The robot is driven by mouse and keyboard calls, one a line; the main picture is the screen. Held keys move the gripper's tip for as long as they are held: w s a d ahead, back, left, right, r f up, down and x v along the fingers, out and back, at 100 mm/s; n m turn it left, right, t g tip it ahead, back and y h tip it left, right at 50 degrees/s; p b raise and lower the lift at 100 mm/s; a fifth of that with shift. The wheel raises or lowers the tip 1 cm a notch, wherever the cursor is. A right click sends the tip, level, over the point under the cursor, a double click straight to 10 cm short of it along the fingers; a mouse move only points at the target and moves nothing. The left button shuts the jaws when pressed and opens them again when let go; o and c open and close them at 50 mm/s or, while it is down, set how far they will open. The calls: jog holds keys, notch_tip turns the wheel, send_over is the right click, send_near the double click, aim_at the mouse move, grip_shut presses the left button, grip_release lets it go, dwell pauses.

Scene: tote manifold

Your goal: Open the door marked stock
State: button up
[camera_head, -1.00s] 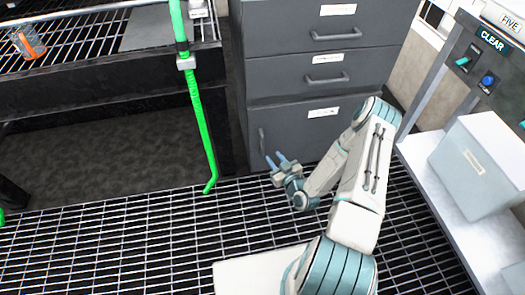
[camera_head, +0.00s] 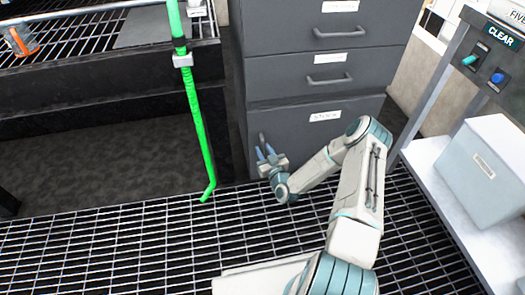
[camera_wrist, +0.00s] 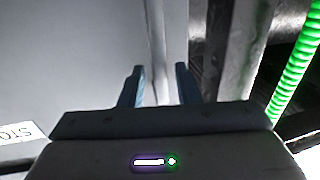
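The stock door (camera_head: 310,140) is the grey bottom front of the cabinet, below two drawers. It looks closed, and its white label reads like STOCK; part of that label (camera_wrist: 20,134) shows in the wrist view. A vertical bar handle (camera_head: 262,140) is at the door's left edge. My gripper (camera_head: 265,152) is at this handle, low in front of the door. In the wrist view its two blue fingers (camera_wrist: 160,85) are apart, with a thin vertical strip, probably the handle, between them. I cannot tell whether they touch it.
Two drawers (camera_head: 300,75) with horizontal handles are above the door. A green hose (camera_head: 197,120) hangs to the left, close to the cabinet; it also shows in the wrist view (camera_wrist: 295,75). A shelf with a grey bin (camera_head: 485,165) stands at the right. The grating floor (camera_head: 130,245) is clear at left.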

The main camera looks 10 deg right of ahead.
jog(key=shift+w+a, duration=0.2)
jog(key=shift+w, duration=0.75)
jog(key=shift+c, duration=0.3)
grip_shut()
jog(key=shift+s+d, duration=0.1)
jog(key=shift+s, duration=0.05)
